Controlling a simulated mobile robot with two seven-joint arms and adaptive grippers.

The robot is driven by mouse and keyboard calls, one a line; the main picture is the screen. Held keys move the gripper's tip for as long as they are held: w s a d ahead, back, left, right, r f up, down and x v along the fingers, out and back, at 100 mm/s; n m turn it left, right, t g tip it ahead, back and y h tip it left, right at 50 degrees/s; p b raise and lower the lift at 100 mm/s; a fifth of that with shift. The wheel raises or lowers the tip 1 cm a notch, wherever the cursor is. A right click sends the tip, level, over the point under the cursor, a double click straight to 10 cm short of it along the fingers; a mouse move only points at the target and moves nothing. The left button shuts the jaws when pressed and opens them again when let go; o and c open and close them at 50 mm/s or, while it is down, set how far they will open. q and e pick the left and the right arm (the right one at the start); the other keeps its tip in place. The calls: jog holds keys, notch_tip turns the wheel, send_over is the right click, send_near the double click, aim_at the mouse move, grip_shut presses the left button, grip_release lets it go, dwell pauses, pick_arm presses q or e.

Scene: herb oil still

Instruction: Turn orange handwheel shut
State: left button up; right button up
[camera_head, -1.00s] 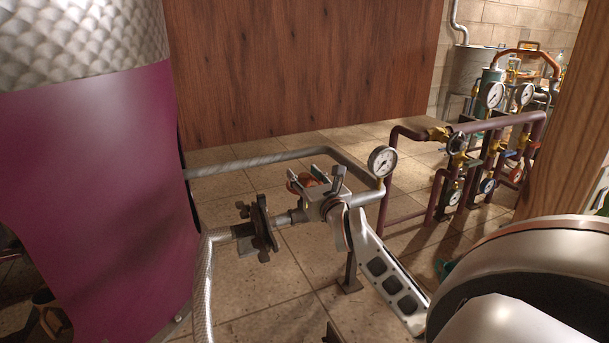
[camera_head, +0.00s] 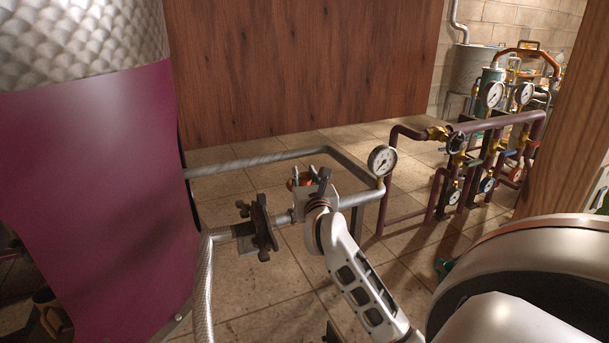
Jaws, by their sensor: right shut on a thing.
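The orange handwheel (camera_head: 293,184) sits on the grey pipe in the middle of the view, mostly hidden behind my right gripper. Only a bit of its orange-red rim shows. My right gripper (camera_head: 312,176) is at the handwheel and shut on it, with its arm coming up from the lower right. How much of the rim lies between the fingers is hidden. My left gripper is not in view.
A pressure gauge (camera_head: 382,160) stands on the pipe just right of my right gripper. A dark clamp fitting (camera_head: 261,228) joins the braided hose at left. A large purple-and-metal vessel (camera_head: 95,200) fills the left. Maroon pipework (camera_head: 490,125) with gauges stands at right.

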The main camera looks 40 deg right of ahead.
jog(key=shift+m+h, duration=0.3)
jog(key=shift+h, duration=0.1)
jog(key=o, duration=1.1)
jog(key=v, duration=1.2)
jog(key=shift+r, duration=0.15)
